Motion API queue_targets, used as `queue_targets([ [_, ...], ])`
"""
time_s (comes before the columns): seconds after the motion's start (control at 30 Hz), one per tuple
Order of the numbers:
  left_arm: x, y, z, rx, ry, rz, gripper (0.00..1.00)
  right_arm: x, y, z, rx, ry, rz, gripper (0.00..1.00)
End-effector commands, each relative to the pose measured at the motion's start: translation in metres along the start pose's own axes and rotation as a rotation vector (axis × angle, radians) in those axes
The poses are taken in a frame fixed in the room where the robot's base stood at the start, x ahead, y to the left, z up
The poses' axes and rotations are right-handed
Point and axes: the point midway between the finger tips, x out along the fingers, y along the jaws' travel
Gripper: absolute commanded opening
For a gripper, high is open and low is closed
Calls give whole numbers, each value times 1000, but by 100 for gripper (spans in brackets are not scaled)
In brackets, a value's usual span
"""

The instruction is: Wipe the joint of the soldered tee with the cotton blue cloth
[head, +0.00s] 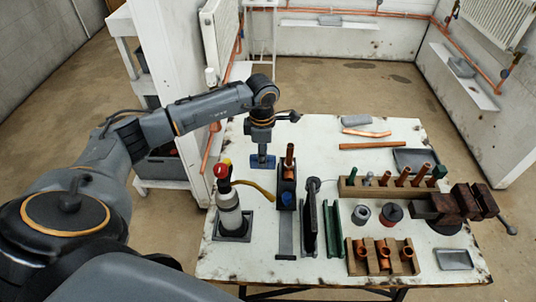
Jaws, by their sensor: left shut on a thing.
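My left gripper (262,148) is shut on the blue cloth (263,162), which hangs below its fingers above the left part of the white table. Just right of the cloth, an upright copper piece (290,155) stands in a dark block holder (287,185); it looks like the soldered tee, but its joint is too small to make out. The cloth looks close beside the copper piece; I cannot tell whether they touch. My right gripper is not in view.
A grey torch bottle (229,212) with a red top and yellow curved tube stands left of the holder. A wooden rack (355,187) of copper fittings, a dark vise (460,205) and a fittings block (356,262) fill the right. The table's far left (300,128) is fairly clear.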

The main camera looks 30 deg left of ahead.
Motion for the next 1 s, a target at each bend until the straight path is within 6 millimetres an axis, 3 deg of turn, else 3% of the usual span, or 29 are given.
queue_targets([
  [0.43,-4,0,-2,1,-1,1,0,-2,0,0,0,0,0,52],
  [1.0,-49,0,-2,0,-1,2,0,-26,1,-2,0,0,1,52],
])
